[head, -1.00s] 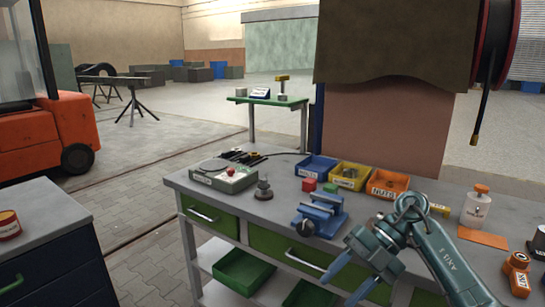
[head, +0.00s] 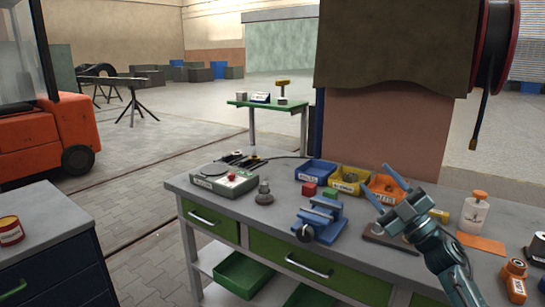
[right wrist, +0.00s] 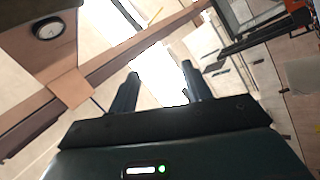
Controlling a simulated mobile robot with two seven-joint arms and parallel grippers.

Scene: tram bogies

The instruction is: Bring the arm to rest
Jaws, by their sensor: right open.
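My right arm comes in at the lower right of the head view, over the workbench (head: 240,210). Its gripper (head: 384,184) points up and to the left, with the two fingers spread and nothing between them. It overlaps the orange bin (head: 388,183) in the picture. In the right wrist view the two fingers (right wrist: 158,82) stand apart and empty, facing the upper walls and bright openings of the hall. My left gripper is not in view.
On the bench are a blue vise (head: 320,218), a grey-green box (head: 224,181), a blue bin (head: 315,172), a yellow bin (head: 349,180), and a white bottle (head: 475,213). A dark cabinet (head: 55,245) stands at left. The floor between is clear.

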